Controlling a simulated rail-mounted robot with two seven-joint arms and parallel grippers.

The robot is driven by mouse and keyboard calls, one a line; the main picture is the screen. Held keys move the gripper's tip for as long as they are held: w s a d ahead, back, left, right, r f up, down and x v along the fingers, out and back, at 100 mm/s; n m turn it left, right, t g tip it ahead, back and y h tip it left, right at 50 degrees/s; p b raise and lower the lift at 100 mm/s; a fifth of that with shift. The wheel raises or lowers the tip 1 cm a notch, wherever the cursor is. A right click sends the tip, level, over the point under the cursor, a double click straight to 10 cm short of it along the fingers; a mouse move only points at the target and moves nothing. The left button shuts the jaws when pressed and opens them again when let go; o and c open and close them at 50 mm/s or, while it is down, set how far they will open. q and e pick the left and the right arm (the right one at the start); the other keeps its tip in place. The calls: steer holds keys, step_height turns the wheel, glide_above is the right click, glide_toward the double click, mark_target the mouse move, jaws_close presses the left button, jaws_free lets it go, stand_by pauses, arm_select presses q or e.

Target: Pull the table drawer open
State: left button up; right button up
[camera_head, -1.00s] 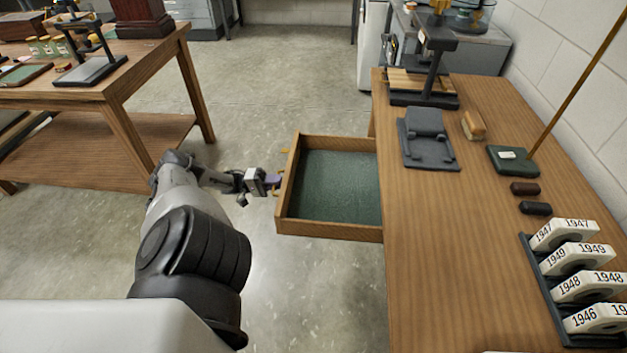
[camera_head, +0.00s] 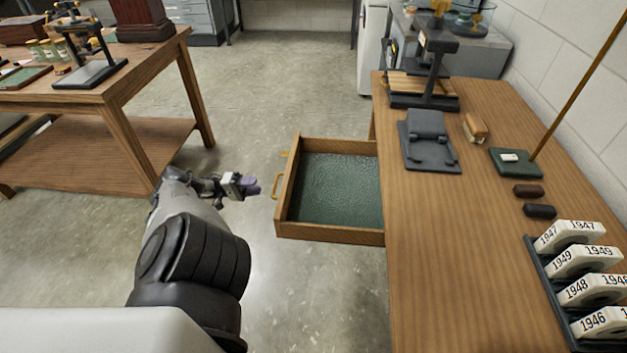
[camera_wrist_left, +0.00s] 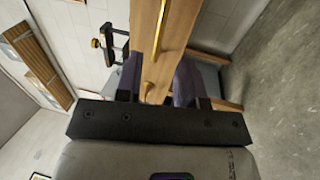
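The table drawer (camera_head: 330,235) stands pulled out to the left from the wooden table (camera_head: 440,250) on the right. Its green-lined inside is empty. A brass handle (camera_head: 276,186) is on its front, with another small brass fitting (camera_head: 285,154) farther back. My left gripper (camera_head: 252,186) is just left of the handle, with a gap between them. In the left wrist view its two purple fingers (camera_wrist_left: 158,85) are apart, with the wooden drawer front and brass handle seen beyond the gap. My right gripper is not in view.
Another wooden table (camera_head: 120,80) stands at the left, with floor (camera_head: 290,90) clear between. On the right table are a black stand (camera_head: 425,100), a grey device (camera_head: 425,140), a green base with a rod (camera_head: 515,162) and white numbered rings (camera_head: 580,260).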

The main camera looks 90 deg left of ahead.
arm_select(q)
steer(key=b+v, duration=0.3)
steer(key=v, duration=0.2)
steer(key=shift+s+a+f, duration=0.1)
steer(key=shift+s, duration=0.2)
stand_by(0.5)
